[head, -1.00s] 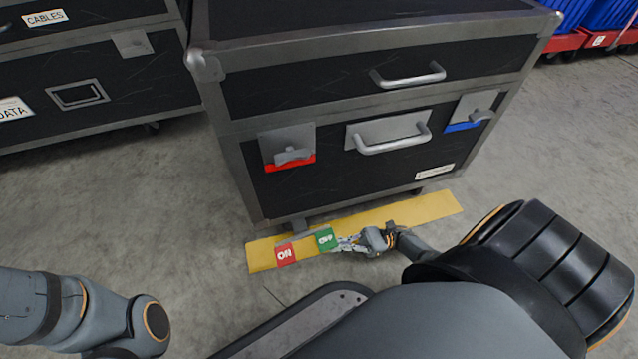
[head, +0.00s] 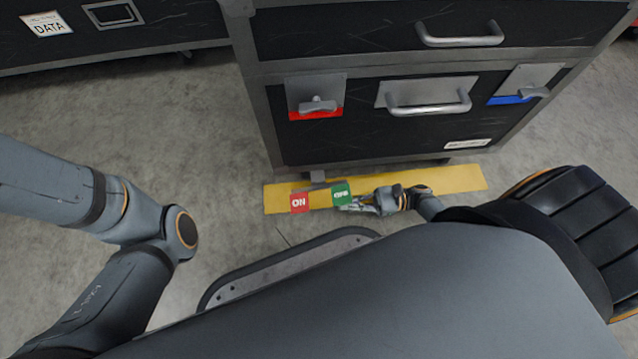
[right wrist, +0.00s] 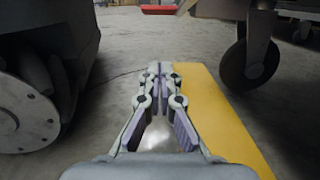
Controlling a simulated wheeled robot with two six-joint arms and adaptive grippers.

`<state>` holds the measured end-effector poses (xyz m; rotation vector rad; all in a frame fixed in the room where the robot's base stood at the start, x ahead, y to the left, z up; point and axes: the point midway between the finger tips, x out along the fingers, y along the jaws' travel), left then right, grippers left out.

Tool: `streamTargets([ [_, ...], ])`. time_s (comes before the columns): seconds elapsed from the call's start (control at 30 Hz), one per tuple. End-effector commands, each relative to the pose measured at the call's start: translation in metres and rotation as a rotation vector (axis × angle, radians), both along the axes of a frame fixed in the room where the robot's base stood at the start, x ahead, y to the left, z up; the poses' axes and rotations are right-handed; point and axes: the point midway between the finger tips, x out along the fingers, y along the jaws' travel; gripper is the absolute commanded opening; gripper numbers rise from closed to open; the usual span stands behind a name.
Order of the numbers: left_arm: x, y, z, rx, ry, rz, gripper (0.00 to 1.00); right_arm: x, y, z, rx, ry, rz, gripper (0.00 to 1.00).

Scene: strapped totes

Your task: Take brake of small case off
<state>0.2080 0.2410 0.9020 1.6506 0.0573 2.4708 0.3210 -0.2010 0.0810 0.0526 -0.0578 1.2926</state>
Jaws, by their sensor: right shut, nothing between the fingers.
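The small case (head: 360,139) is black with grey edges and stands in front of me. At the foot of its front, a red ON plate (head: 299,203) and a green OFF plate (head: 342,194) sit side by side. My right gripper (head: 352,207) is low by the right end of the green plate; whether it touches is unclear. In the right wrist view my right gripper (right wrist: 153,72) is shut and empty, just above the floor, pointing along the case front. A caster (right wrist: 249,62) shows on the right. My left gripper is out of frame.
A yellow strip (head: 455,179) lies on the floor along the case front. Another black case (head: 150,40), labelled DATA, stands at the upper left. A red object (right wrist: 158,9) shows at the top of the wrist view. Grey floor (head: 225,150) is free at the left.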

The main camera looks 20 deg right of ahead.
Motion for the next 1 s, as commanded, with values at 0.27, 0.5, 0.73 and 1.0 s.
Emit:
streamTargets([
  [0.27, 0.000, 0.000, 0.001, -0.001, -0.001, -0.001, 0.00, 0.001, 0.004, -0.005, -0.037, 0.005, -0.002, 0.00],
  [0.5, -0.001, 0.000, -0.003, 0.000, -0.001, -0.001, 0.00, 0.004, 0.018, -0.006, -0.033, 0.003, -0.002, 0.00],
  [0.73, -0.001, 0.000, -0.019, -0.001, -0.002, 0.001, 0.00, 0.017, 0.064, -0.006, -0.032, 0.001, -0.002, 0.00],
  [1.0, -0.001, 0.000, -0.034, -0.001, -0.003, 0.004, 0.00, 0.028, 0.103, 0.010, -0.037, -0.001, -0.001, 0.00],
])
